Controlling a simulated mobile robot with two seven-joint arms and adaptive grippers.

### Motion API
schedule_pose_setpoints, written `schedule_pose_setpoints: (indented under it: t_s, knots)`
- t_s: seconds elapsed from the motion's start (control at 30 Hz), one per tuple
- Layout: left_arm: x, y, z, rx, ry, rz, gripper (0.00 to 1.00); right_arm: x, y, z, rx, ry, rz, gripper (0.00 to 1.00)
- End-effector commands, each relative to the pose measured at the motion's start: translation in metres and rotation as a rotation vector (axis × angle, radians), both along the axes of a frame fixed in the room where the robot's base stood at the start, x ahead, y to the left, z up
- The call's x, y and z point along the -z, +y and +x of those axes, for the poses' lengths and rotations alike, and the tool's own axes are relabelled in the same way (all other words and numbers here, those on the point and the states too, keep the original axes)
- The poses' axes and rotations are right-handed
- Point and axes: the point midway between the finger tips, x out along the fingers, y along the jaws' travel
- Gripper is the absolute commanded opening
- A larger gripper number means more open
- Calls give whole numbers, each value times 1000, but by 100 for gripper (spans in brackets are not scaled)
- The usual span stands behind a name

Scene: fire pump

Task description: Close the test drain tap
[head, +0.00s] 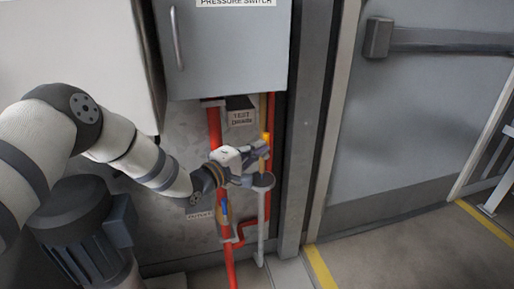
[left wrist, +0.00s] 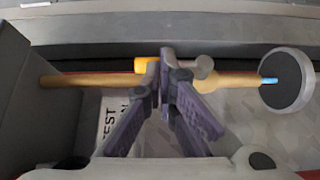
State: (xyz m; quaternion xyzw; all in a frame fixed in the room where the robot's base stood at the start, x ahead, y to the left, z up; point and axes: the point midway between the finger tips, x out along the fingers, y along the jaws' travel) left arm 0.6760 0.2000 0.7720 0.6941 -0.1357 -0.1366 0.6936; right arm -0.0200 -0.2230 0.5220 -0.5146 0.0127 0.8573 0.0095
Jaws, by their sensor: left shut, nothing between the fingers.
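The test drain tap shows as a yellow lever (head: 267,138) on a vertical brass-coloured pipe, just right of the TEST DRAIN sign (head: 241,117). In the left wrist view its yellow part (left wrist: 146,64) lies along the brass pipe, beside the fingertips. A grey round tap part (left wrist: 203,67) is on the other side of them. My left gripper (head: 261,149) is at the tap, fingers shut with nothing between them; its fingertips (left wrist: 166,58) overlap the tap in view, and I cannot tell whether they touch it. The fingers hide the tap's middle. My right gripper is not in view.
A dark round drain cup (head: 263,182) on a grey pipe is just below the gripper. Red pipes (head: 214,130) and a blue handle (head: 225,207) are close by. The pressure switch cabinet (head: 226,50) hangs above; a grey post (head: 305,125) stands right.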

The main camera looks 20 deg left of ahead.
Motion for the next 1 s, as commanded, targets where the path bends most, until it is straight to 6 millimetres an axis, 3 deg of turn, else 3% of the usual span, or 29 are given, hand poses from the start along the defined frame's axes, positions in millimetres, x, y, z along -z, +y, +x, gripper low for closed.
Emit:
schedule_pose_setpoints:
  t_s: [1.0]
  knots:
    - [-14, -7, 5, 1, 139, 217, 0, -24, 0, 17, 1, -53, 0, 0]
